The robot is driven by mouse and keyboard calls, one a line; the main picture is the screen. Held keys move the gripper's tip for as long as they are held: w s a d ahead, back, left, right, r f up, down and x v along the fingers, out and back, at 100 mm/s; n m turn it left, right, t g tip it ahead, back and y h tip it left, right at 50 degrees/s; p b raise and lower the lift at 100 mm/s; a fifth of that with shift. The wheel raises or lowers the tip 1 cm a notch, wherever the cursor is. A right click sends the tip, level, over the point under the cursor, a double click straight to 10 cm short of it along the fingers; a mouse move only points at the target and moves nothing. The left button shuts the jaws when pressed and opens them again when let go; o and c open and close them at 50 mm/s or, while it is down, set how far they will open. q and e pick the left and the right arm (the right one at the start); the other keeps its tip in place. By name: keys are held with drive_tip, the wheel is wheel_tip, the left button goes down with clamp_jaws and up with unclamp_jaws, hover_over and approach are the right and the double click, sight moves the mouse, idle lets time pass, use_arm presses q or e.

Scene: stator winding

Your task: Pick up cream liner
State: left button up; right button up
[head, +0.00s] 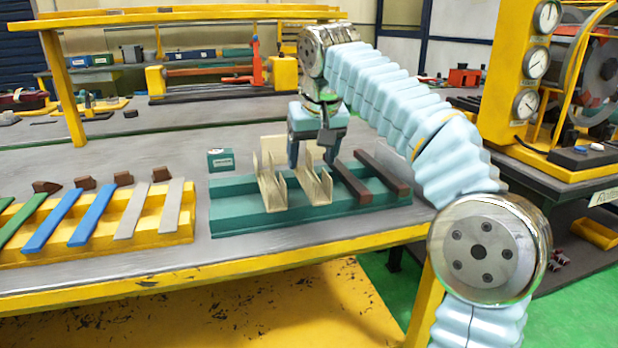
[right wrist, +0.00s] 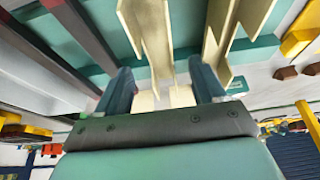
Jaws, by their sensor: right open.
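Two cream liners, folded channel shapes, stand upright in a teal rack (head: 235,220). The left cream liner (head: 270,188) is apart from my gripper. The right cream liner (head: 317,188) is below my right gripper (head: 312,161), which points down with its fingers apart. In the right wrist view, my right gripper (right wrist: 163,92) is open, and the nearer cream liner (right wrist: 147,28) reaches toward the gap between the fingers. The other cream liner (right wrist: 218,35) is off to the right there. Whether the fingers touch the liner cannot be told. My left gripper is not in view.
Two dark brown bars (head: 382,170) lie in the rack's right part. A yellow rack (head: 150,245) with green, blue and grey strips is on the left. A small teal box (head: 220,159) stands behind the teal rack.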

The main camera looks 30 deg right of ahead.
sight(311, 170)
drive_tip(key=x, duration=0.4)
drive_tip(key=shift+f, duration=0.4)
drive_tip(key=c, duration=0.9)
drive_tip(key=shift+r, duration=0.1)
